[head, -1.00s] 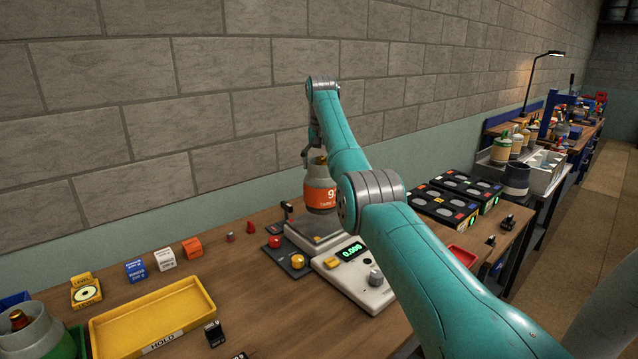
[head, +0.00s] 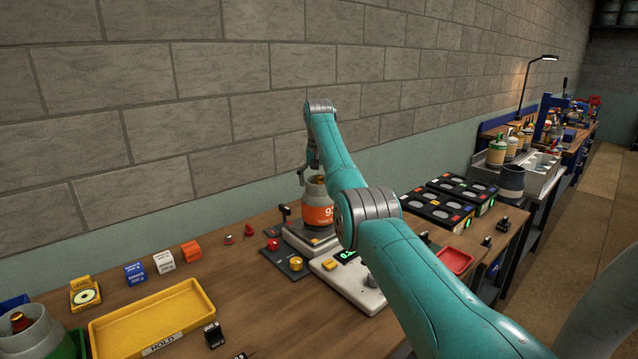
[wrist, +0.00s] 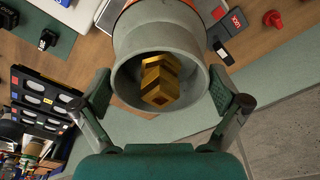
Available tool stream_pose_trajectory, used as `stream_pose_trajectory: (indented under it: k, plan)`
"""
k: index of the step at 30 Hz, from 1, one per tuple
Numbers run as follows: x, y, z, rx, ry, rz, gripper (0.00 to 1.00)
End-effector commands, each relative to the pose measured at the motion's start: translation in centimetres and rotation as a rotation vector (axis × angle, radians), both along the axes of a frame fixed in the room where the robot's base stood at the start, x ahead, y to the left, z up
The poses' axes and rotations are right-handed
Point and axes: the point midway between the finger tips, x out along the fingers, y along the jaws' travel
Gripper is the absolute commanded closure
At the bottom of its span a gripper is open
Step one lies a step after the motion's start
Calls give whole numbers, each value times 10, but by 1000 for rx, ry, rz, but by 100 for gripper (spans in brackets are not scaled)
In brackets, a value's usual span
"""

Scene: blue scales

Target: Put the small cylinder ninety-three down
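The cylinder (head: 318,208) is grey with an orange band, and a "9" shows on the band, its other digits cut off by my arm. It is upright, over or on the plate of the white scale (head: 352,286); I cannot tell if its base touches. In the wrist view, its grey collar (wrist: 125,78) surrounds a brass valve (wrist: 160,80). My gripper (wrist: 162,84) has a finger on each side of the collar, apparently closed against it. The scale's green display (head: 346,256) is partly hidden by my arm.
A yellow tray (head: 208,302) marked HOLD is at the front left, near another grey-collared cylinder (head: 40,340). Small blocks (head: 163,262) line the back of the table. A red tray (head: 455,261) and black racks (head: 437,207) are right.

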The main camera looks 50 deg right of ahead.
Motion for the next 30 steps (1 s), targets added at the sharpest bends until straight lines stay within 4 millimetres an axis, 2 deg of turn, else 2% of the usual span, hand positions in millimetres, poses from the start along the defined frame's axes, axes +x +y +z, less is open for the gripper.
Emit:
stream_pose_trajectory:
  k: [8,13,17,24,30]
  plan:
    - [0,0,0,0,0,0,0]
    - [0,1,12,-1,-1,0,0]
    - [-1,3,34,-2,-2,0,0]
    - [-5,8,84,-1,-2,0,0]
    - [-7,11,111,0,0,0,0]
